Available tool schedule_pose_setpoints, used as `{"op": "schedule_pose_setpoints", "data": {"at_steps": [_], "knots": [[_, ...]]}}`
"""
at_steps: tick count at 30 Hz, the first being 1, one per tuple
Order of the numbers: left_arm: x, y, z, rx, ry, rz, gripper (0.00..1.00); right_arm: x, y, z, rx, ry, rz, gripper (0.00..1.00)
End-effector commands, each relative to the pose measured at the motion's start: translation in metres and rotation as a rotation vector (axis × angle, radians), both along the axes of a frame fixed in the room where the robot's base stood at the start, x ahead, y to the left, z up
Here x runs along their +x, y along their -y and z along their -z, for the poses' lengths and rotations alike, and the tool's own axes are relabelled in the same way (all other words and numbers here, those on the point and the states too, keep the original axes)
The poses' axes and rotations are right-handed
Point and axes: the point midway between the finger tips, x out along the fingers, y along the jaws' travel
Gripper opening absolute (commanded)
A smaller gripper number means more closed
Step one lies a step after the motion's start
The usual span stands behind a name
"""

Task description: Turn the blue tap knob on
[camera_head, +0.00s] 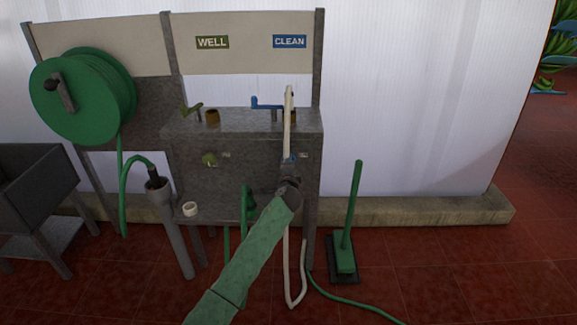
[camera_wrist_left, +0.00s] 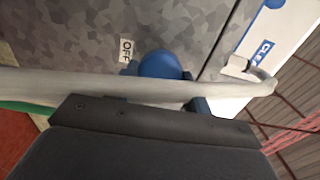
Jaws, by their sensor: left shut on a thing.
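The blue tap knob (camera_wrist_left: 160,65) is on the grey panel, next to an OFF label (camera_wrist_left: 126,50) in the left wrist view. A pale hose (camera_wrist_left: 110,88) crosses in front of it and hides part of it. In the head view only a bit of blue (camera_head: 288,158) shows at the knob's place, below the CLEAN sign (camera_head: 289,41). My left gripper (camera_head: 289,168) is at the panel there, shut on the knob; its fingertips are mostly hidden. My right gripper is in neither view.
A green knob (camera_head: 210,159) sits left on the same box (camera_head: 245,122). A blue lever (camera_head: 266,103) and a green lever (camera_head: 192,109) are on top. The pale hose (camera_head: 289,115) hangs close to my gripper. A green brush (camera_head: 344,250) stands at right, a hose reel (camera_head: 80,95) at left.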

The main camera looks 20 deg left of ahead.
Motion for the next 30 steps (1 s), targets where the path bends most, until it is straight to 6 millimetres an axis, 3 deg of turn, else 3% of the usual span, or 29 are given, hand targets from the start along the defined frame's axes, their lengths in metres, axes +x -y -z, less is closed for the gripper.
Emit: {"op": "schedule_pose_setpoints", "data": {"at_steps": [5, 6, 9, 20, 30], "knots": [[0.0, 0.0, 0.001, -0.001, -0.002, -0.001, 0.26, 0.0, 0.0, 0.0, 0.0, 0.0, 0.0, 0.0], [0.0, 0.0, 0.001, -0.001, -0.002, -0.001, 0.54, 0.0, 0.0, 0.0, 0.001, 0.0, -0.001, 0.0], [0.0, 0.0, 0.001, 0.0, -0.001, -0.001, 0.7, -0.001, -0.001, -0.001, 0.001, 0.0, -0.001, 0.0], [-0.005, 0.001, 0.001, 0.0, -0.001, 0.0, 0.7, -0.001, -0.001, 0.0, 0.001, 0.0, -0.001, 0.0], [-0.051, 0.014, 0.002, 0.0, -0.001, 0.0, 0.7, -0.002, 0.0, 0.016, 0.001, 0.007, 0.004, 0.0]]}}
